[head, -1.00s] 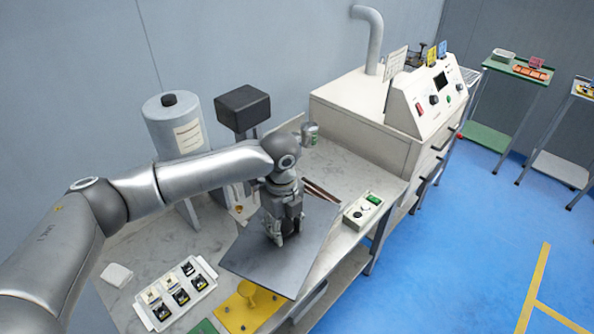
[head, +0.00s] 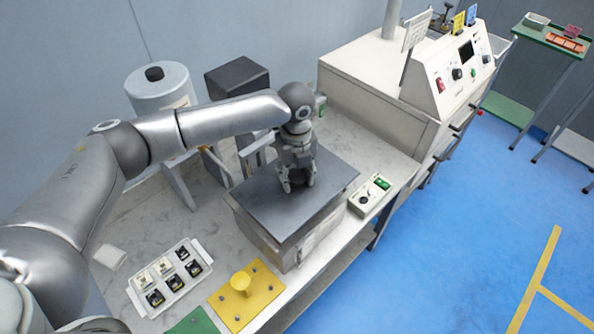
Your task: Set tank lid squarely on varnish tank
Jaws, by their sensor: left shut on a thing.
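The tank lid (head: 268,200) is a flat dark grey plate. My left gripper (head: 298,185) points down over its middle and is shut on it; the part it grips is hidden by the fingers. The varnish tank (head: 272,247) is a grey box on the bench directly below the lid. The lid looks level and roughly in line with the tank walls, covering its top. I cannot tell whether the lid touches the rim or hangs slightly above it. My right gripper is not in view.
A small control box (head: 368,197) with a green button stands right of the tank. A yellow plate with a knob (head: 241,283) and a white tray of small parts (head: 170,280) lie at the front left. A large cream machine (head: 375,95) stands behind right.

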